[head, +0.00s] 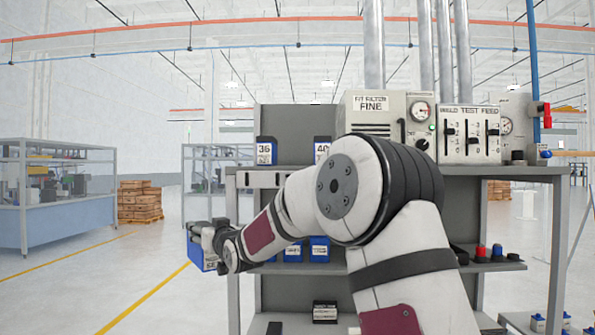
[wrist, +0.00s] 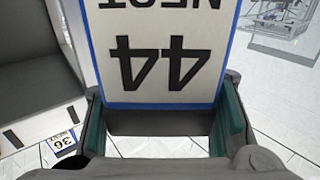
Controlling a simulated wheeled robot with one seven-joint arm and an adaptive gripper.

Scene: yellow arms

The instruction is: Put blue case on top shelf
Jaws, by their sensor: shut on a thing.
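A blue case (head: 196,250) with a white label is held in my gripper (head: 215,243), left of the shelf unit in the head view. In the wrist view the case (wrist: 165,85) shows its white label reading "44 NEST", upside down, with a blue edge, between the two finger pads of my gripper (wrist: 165,125). My gripper is shut on it. The top shelf (head: 400,170) of the grey unit carries a blue case marked 36 (head: 266,151) at its left and one marked 40 (head: 322,149) to the right of that. My arm hides part of the shelves.
A grey filter box (head: 375,108) and a test feed panel (head: 470,135) stand on the right half of the top shelf. More blue cases (head: 319,249) sit on the middle shelf. A gap lies between the 36 and 40 cases. The floor left of the unit is open.

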